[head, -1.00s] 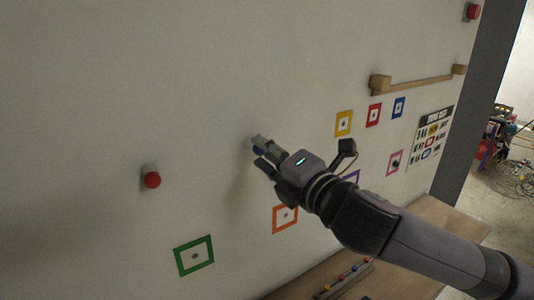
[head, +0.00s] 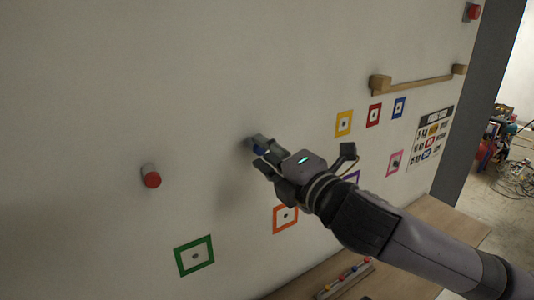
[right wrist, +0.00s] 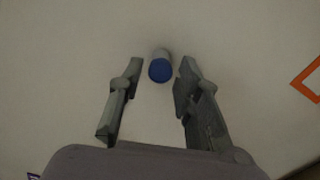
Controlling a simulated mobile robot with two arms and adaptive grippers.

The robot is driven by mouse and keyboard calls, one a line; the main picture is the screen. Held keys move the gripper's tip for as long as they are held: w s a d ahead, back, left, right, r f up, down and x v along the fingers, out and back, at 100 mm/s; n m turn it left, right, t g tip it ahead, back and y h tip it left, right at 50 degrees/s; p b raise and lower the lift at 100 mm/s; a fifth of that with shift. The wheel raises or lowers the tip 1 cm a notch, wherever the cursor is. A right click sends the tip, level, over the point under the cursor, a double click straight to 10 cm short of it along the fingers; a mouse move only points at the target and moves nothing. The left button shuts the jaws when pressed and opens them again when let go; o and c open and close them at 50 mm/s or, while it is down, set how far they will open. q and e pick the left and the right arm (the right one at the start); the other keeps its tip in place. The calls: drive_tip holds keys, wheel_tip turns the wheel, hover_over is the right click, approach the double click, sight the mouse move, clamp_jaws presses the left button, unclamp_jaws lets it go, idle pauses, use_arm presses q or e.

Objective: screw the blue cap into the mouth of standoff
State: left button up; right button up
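The blue cap (right wrist: 160,71) sits at the outer end of a grey standoff (right wrist: 162,53) that sticks out from the wall. How deep the cap sits in the mouth cannot be told. My right gripper (right wrist: 161,78) is open, with one finger on each side of the cap and a visible gap to both. In the head view the right gripper (head: 261,160) is close to the wall, and its fingers partly hide the blue cap (head: 259,149). My left gripper is not in view.
Another standoff with a red cap (head: 152,180) is to the left. Coloured square frames, such as the green one (head: 194,256) and orange one (head: 285,218), are on the wall. A wooden bar (head: 425,80) juts out at upper right. A wooden ledge (head: 420,215) runs below.

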drive_tip(key=shift+o, duration=1)
